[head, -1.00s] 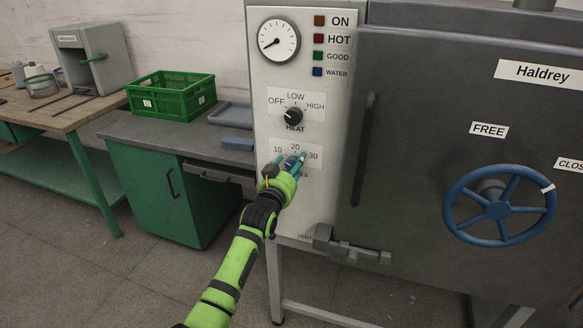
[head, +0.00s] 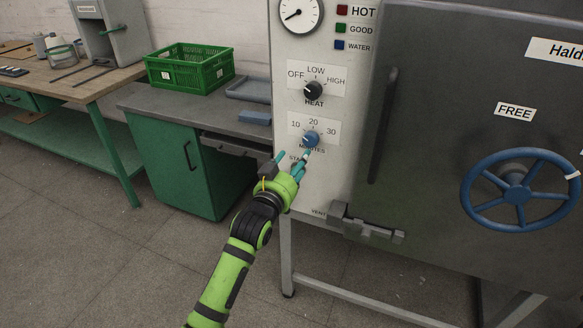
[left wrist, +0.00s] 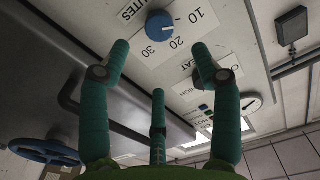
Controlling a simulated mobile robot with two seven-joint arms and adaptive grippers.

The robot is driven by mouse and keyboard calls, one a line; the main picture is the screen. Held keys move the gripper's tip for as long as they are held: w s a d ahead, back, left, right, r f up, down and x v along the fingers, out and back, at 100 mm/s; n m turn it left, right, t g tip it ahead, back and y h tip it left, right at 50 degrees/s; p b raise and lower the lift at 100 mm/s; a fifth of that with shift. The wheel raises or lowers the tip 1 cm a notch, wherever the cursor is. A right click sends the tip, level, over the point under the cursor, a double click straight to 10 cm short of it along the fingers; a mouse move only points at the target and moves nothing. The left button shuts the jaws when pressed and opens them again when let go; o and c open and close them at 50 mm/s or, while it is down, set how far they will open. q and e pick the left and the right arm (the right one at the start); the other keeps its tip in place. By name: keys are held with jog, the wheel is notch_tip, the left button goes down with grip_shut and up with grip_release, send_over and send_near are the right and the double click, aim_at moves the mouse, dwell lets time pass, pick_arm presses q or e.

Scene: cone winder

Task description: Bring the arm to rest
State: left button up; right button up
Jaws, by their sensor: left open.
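My left arm is lime green and black and reaches up from the bottom of the head view. My left gripper (head: 293,157) has teal fingers, spread and empty, just below the blue minutes knob (head: 310,139) on the pale control panel (head: 285,110). In the left wrist view the open fingers (left wrist: 160,60) stand apart from each other, and the blue knob (left wrist: 160,26) shows beyond them, clear of the fingers. The knob's white mark appears to point toward 10. The fingers partly hide the small label below the knob. My right gripper is not in view.
The grey oven door (head: 440,130) with a blue handwheel (head: 520,190) is to the right. A latch (head: 365,228) juts out below. A green cabinet (head: 185,170) with a green crate (head: 190,70) stands left. The floor (head: 130,260) at lower left is clear.

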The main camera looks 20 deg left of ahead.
pick_arm(q)
jog(key=shift+s, duration=0.9)
jog(key=s+f+g, duration=0.3)
jog(key=f+g, duration=0.1)
jog(key=f, duration=1.6)
jog(key=s+f+g, duration=0.3)
jog(key=s+f, duration=0.4)
jog(key=f, duration=0.4)
jog(key=s+f+g, duration=0.2)
jog(key=s+f, duration=0.5)
jog(key=f, duration=0.3)
jog(key=s+f+g, duration=0.2)
jog(key=s+f, duration=0.3)
jog(key=s, duration=0.7)
jog(key=s+f+g, duration=0.3)
jog(key=s+f, duration=0.3)
jog(key=s, duration=0.6)
jog(key=s+f+g, duration=0.3)
jog(key=s+f, duration=0.3)
jog(key=s, duration=0.6)
jog(key=shift+s+a+f+y, duration=0.2)
jog(key=shift+s+a+y, duration=0.1)
jog(key=shift+s+a, duration=0.1)
